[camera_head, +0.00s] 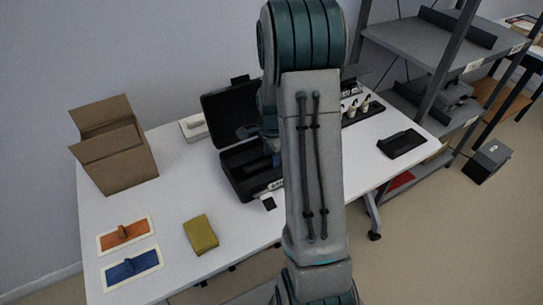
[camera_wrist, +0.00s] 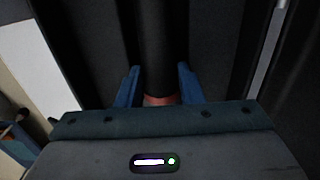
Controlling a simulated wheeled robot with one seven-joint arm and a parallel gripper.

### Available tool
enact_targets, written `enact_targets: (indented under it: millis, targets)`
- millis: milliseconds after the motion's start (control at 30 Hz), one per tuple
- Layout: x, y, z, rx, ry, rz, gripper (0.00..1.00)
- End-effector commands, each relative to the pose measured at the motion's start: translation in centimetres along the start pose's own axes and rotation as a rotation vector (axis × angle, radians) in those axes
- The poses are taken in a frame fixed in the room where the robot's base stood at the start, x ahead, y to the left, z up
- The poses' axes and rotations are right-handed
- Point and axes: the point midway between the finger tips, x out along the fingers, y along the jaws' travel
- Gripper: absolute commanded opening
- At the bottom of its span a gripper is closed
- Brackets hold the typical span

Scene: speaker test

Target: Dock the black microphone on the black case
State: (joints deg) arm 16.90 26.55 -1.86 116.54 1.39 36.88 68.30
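The black case (camera_head: 233,178) stands open on the white table, its lid (camera_head: 222,108) tilted up at the back. My arm hides its right part. In the wrist view, the dark case interior (camera_wrist: 92,45) fills most of the picture. The black microphone (camera_wrist: 158,45) shows there as a dark cylinder with a reddish band at its near end. My gripper (camera_wrist: 159,80) has its blue fingers on both sides of the microphone, close against it. In the head view, my gripper is low over the case, mostly hidden behind my arm. Whether the microphone touches the case floor cannot be told.
A cardboard box (camera_head: 125,165) stands at the table's left. An orange pad (camera_head: 124,233), a blue pad (camera_head: 131,268) and a yellow block (camera_head: 201,235) lie in front. A black tray (camera_head: 401,143) lies at the right. A grey shelf (camera_head: 425,48) stands beyond the table.

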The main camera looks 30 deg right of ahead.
Motion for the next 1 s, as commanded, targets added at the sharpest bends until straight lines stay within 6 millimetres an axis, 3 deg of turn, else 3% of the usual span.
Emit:
enact_targets:
  millis: [300, 700, 1000]
  targets:
    - [-0.9, -0.1, 0.0, 0.0, 0.001, -0.002, 0.41]
    - [-9.0, -0.1, -0.1, 0.0, 0.001, -0.005, 0.41]
    - [-12.4, 0.1, 0.2, -0.014, 0.0, -0.004, 0.41]
